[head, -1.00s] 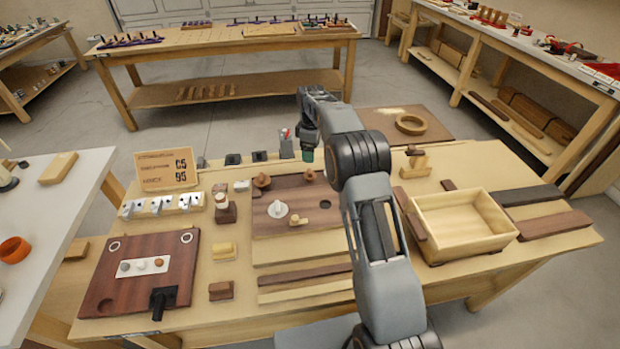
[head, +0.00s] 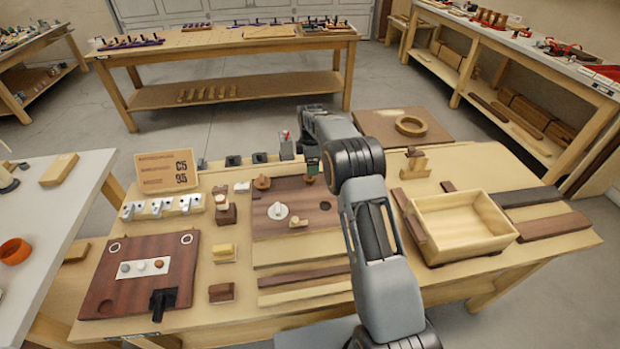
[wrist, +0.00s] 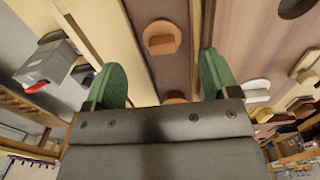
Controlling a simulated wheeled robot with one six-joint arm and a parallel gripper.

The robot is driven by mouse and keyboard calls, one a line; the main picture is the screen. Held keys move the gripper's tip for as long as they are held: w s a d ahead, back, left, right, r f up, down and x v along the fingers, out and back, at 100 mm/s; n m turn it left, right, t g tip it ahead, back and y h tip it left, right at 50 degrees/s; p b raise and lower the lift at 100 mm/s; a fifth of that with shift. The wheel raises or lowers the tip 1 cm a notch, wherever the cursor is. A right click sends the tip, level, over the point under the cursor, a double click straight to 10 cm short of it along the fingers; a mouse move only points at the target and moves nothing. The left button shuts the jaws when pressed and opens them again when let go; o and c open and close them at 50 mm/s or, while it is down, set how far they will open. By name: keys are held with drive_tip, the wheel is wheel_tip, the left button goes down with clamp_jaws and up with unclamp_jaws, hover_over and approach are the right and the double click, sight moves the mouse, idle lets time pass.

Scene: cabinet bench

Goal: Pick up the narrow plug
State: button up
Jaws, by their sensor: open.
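The brown board (head: 270,232) lies on the bench and carries two brown wooden plugs. One plug (head: 262,182) is at its back left, and the other plug (head: 310,178) is at its back, right beside my gripper (head: 312,163). I cannot tell for sure which is the narrow plug. In the wrist view my gripper (wrist: 163,78) is open, with green fingers apart. An orange-brown wooden piece (wrist: 162,37) shows between and beyond the fingers, and another (wrist: 175,97) shows nearer the palm, partly hidden by it. Neither is visibly gripped.
A white round knob (head: 278,210) and a small wooden piece (head: 298,222) sit on the board near a dark hole (head: 325,205). A wooden box (head: 460,222) stands to the right. Small dark blocks (head: 233,160) and a grey box (head: 287,150) line the back.

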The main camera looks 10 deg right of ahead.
drive_tip(key=shift+a+f+p, duration=0.15)
drive_tip(key=shift+f+p, duration=0.3)
drive_tip(key=shift+f, duration=2.1)
drive_tip(key=shift+s, duration=0.1)
drive_tip(key=shift+c, duration=0.2)
drive_tip(key=c, duration=0.8)
